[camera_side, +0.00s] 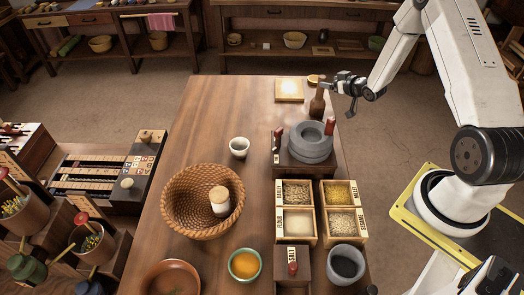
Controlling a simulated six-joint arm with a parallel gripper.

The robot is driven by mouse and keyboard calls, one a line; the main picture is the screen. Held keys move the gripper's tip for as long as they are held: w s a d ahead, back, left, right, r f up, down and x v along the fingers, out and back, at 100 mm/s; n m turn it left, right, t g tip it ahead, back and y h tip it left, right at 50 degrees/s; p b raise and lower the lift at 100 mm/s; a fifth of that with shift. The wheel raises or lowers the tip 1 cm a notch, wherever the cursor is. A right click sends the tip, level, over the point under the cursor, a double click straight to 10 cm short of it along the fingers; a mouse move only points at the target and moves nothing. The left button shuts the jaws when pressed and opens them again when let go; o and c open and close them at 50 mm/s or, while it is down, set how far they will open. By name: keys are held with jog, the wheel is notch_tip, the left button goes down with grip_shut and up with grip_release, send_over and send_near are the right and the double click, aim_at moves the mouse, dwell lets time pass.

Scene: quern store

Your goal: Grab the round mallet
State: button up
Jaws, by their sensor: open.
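A brown, bottle-shaped upright piece (317,104) with a narrow top and wider lower part stands at the far right of the wooden table; it looks like the round mallet, though its small size leaves some doubt. My gripper (328,86) is open, with its fingers pointing left close by the narrow upper part. I cannot tell from this view whether the fingers are around it or just beside it, or whether they touch it.
A grey stone quern (311,142) on a dark base stands just in front. A pale lit tray (289,90) lies to the left. The table's back left is clear.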

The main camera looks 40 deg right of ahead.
aim_at(319, 80)
jog(key=shift+x, duration=0.8)
jog(key=shift+x, duration=2.6)
jog(key=shift+a, duration=0.2)
grip_shut()
